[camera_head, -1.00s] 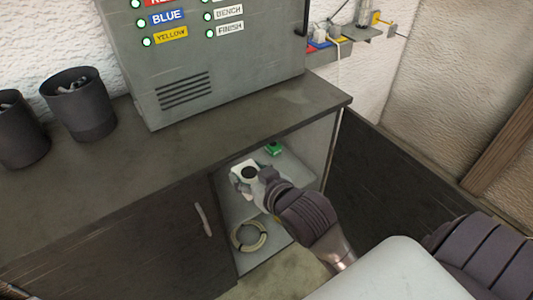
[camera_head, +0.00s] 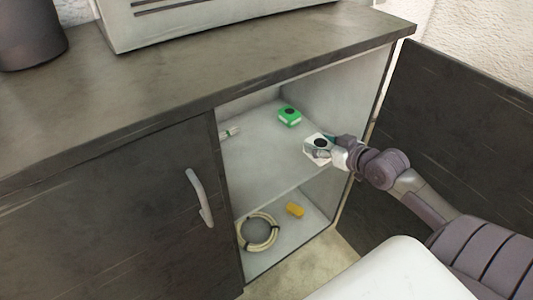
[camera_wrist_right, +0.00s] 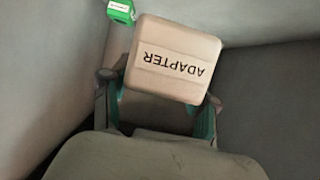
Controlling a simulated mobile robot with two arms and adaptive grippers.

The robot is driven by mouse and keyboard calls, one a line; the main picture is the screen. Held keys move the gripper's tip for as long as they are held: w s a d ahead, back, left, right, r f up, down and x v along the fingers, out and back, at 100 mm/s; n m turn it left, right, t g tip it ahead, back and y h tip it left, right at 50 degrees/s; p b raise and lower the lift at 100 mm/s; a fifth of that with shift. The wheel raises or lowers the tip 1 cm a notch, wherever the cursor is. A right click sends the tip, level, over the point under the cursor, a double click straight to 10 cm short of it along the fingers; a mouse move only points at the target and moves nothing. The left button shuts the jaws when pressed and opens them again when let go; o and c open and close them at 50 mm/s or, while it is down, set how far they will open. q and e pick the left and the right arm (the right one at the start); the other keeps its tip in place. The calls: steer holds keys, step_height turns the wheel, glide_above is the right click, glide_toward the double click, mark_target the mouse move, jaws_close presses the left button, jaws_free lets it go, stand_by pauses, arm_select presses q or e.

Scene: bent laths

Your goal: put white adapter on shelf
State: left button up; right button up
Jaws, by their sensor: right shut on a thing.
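In the right wrist view the adapter (camera_wrist_right: 172,62) sits between the fingers of the gripper (camera_wrist_right: 158,105), with the word ADAPTER upside down. I cannot tell whether it touches the shelf board. My left gripper is not in view.
A green block (camera_head: 289,116) stands further back on the shelf. A small pale item (camera_head: 231,132) lies at the shelf's left. A coiled cable (camera_head: 258,232) and a yellow block (camera_head: 295,209) lie on the cabinet floor. The open door (camera_head: 460,140) stands at the right.

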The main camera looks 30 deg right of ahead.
steer(key=w+a+f, duration=0.1)
steer(key=w, duration=0.1)
steer(key=w+a+f+b, duration=0.1)
steer(key=w+f, duration=0.1)
steer(key=w, duration=0.1)
steer(key=w+a+f+b, duration=0.1)
steer(key=w+f, duration=0.1)
steer(key=w, duration=0.1)
steer(key=shift+w+a+f, duration=0.15)
steer(key=shift+w+f, duration=0.05)
steer(key=shift+w, duration=0.05)
steer(key=shift+w+a+f+b, duration=0.2)
steer(key=shift+w+f+b, duration=0.2)
steer(key=shift+w, duration=0.1)
steer(key=shift+w+a, duration=0.1)
steer(key=shift+w, duration=0.15)
steer(key=shift+w+f, duration=0.1)
steer(key=shift+f, duration=0.25)
step_height(320, 180, down, 3)
steer(key=shift+f+b, duration=0.15)
steer(key=shift+b, duration=0.65)
steer(key=shift+f, duration=0.2)
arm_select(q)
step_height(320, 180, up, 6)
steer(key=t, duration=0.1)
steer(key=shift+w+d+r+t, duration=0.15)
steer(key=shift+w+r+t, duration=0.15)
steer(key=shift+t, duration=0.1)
arm_select(e)
steer(key=shift+r, duration=0.1)
